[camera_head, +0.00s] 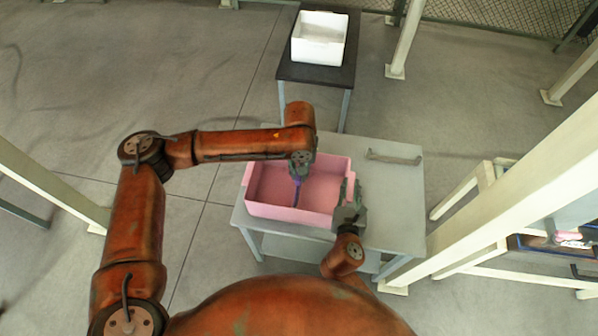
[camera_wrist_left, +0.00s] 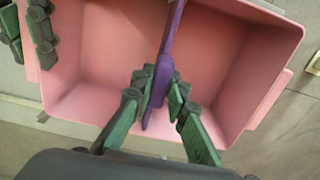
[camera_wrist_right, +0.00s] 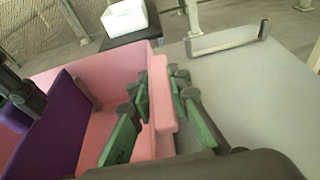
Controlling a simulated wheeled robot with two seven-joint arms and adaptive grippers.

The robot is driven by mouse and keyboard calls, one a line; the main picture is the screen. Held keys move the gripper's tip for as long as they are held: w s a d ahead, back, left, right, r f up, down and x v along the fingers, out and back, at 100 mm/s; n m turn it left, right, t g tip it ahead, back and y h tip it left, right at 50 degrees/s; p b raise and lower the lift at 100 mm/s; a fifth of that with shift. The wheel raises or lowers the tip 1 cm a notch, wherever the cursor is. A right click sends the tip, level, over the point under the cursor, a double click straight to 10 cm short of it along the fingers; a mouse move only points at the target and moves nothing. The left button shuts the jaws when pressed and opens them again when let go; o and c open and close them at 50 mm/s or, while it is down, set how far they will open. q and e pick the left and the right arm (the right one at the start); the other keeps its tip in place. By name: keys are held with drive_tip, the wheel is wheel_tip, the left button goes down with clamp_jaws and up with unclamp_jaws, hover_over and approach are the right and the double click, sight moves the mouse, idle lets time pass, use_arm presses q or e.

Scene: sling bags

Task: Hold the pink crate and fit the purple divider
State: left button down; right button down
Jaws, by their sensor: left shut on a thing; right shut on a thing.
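The pink crate (camera_head: 262,210) stands on the grey table, its open top up. My right gripper (camera_head: 349,204) is shut on the crate's right wall; the right wrist view shows its fingers (camera_wrist_right: 156,105) on both sides of that wall. My left gripper (camera_head: 297,172) is over the crate, shut on the purple divider (camera_head: 297,192). In the left wrist view the fingers (camera_wrist_left: 160,88) pinch the divider (camera_wrist_left: 170,40), which runs across the crate's inside. The right wrist view shows the divider (camera_wrist_right: 55,130) upright within the crate. Whether its lower edge touches the floor is hidden.
A grey bracket-like bar (camera_head: 394,158) lies on the table (camera_head: 400,205) to the right of the crate. A white bin (camera_head: 319,38) stands on a dark table (camera_head: 290,72) behind. Pale posts (camera_head: 500,180) rise at the right. The table's right part is mostly clear.

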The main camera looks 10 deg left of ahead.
use_arm(q)
drive_tip(key=shift+f, duration=1.05)
drive_tip(key=c, duration=1.8)
unclamp_jaws()
wheel_tip(320, 180, up, 12)
drive_tip(key=shift+f, duration=0.1)
use_arm(e)
drive_tip(key=c, duration=1.7)
unclamp_jaws()
drive_tip(key=shift+c, duration=0.2)
